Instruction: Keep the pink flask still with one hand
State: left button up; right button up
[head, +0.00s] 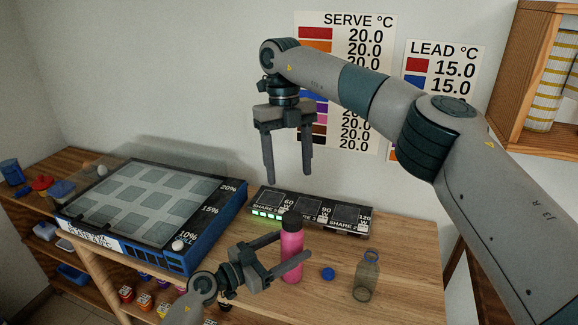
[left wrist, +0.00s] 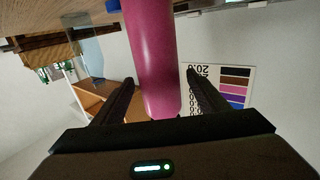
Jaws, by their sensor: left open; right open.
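The pink flask (head: 291,254) stands upright on the wooden table, with a black cap on top. My left gripper (head: 284,256) is open at the flask's body, with one finger on each side of it. The left wrist view shows the flask (left wrist: 153,60) between the two fingers (left wrist: 160,88); a narrow gap shows on the right side, and I cannot tell whether the left finger touches. My right gripper (head: 288,178) is open and empty, pointing down above the table behind the flask.
A blue cap (head: 327,273) and a clear bottle (head: 367,277) stand right of the flask. A share-marked strip (head: 338,213) lies behind it. A blue-sided panel case (head: 215,225) is at left. The table's right end is clear.

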pick_arm(q)
jog(key=b+v, duration=0.1)
jog(key=v, duration=1.4)
jog(key=shift+s+a, duration=0.2)
jog(key=shift+a, duration=0.1)
jog(key=shift+a, duration=0.1)
